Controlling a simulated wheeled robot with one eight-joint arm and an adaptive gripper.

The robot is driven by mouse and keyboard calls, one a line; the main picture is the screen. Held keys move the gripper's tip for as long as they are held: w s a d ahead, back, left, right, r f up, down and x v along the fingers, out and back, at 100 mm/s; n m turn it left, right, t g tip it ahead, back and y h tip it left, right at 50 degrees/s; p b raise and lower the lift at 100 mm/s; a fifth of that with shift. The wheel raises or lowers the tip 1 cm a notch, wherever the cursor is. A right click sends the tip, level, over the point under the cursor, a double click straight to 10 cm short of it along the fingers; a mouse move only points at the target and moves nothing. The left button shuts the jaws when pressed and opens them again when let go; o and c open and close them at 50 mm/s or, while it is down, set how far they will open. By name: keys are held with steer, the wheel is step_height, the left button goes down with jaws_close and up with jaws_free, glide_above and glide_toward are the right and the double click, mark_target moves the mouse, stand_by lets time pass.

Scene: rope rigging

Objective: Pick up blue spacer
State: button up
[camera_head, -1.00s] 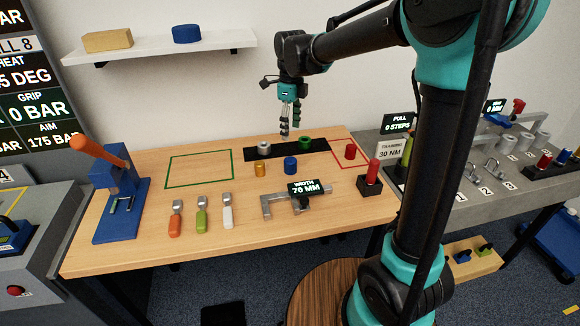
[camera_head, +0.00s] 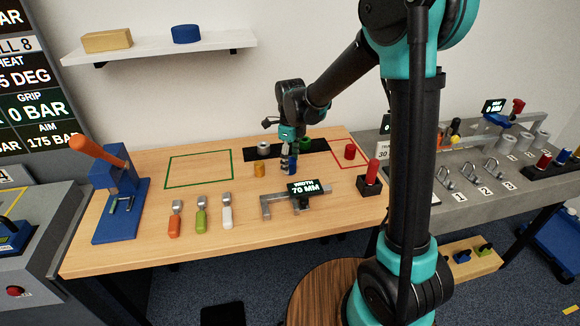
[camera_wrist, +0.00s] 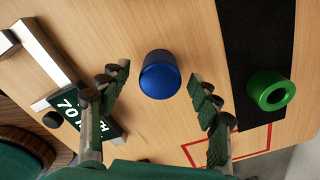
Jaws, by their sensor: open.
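The blue spacer (camera_wrist: 160,75) is a short blue cylinder standing upright on the wooden table. In the wrist view it shows just beyond and between the fingertips of my gripper (camera_wrist: 158,80), which is open with one finger to each side. In the head view my gripper (camera_head: 288,160) is low over the table at the blue spacer (camera_head: 291,168), whose body is partly hidden by the fingers.
A black strip (camera_head: 315,146) behind holds a grey spacer (camera_head: 263,149) and a green one (camera_wrist: 271,90). The width gauge (camera_head: 268,204) lies in front. A red spacer (camera_head: 350,152) is to the right.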

steer(key=shift+f, duration=0.15)
steer(key=c, duration=1.3)
